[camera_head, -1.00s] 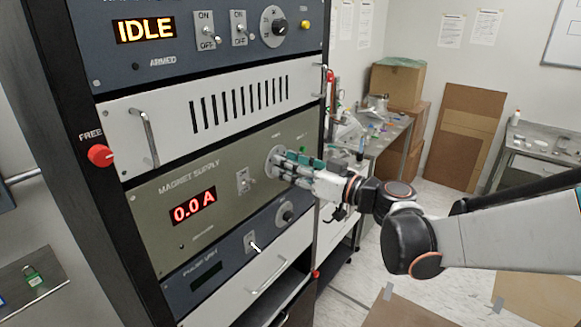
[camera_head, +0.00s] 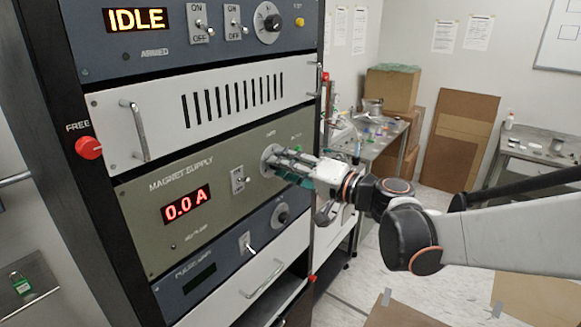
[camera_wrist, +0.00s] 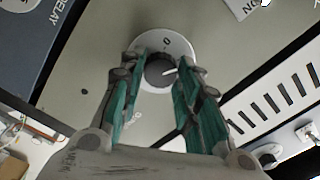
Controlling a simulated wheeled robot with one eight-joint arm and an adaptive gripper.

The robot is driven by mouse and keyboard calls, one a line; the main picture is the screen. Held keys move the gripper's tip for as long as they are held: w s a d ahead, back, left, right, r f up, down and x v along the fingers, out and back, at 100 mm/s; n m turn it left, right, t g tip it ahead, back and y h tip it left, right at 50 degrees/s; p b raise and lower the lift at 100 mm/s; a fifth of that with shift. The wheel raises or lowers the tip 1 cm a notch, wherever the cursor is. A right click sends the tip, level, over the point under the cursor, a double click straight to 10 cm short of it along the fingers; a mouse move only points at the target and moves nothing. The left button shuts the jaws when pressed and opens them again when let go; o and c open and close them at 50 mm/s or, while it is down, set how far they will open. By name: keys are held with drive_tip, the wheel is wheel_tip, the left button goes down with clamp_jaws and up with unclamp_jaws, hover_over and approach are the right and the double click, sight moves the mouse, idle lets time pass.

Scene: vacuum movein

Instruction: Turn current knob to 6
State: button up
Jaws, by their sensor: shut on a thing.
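The current knob (camera_wrist: 159,72) is a dark round knob with a white pointer on a pale dial. It sits on the right part of the olive magnet supply panel (camera_head: 215,172). My gripper (camera_head: 275,158) is at the knob, its green-padded fingers on either side of it. In the wrist view my gripper (camera_wrist: 158,75) is shut on the knob. A "0" shows on the dial rim (camera_wrist: 167,40); the other marks are hidden or too small to read. The red display (camera_head: 186,204) reads 0.0 A.
A toggle switch (camera_head: 239,180) is left of the knob. A silver handle (camera_head: 137,134) sticks out above the panel, and a red FREE knob (camera_head: 89,148) is on the rack's left post. A bench with clutter (camera_head: 372,147) stands behind my arm.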

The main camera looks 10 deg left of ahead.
drive_tip(key=m, duration=0.7)
drive_tip(key=m+b, duration=0.1)
drive_tip(key=m, duration=0.6)
drive_tip(key=m+b, duration=0.1)
drive_tip(key=m, duration=0.6)
drive_tip(key=shift+s+f, duration=0.15)
drive_tip(key=shift+f, duration=0.1)
idle(0.4)
drive_tip(key=o, duration=1.1)
drive_tip(key=shift+c, duration=0.2)
drive_tip(key=v, duration=1.2)
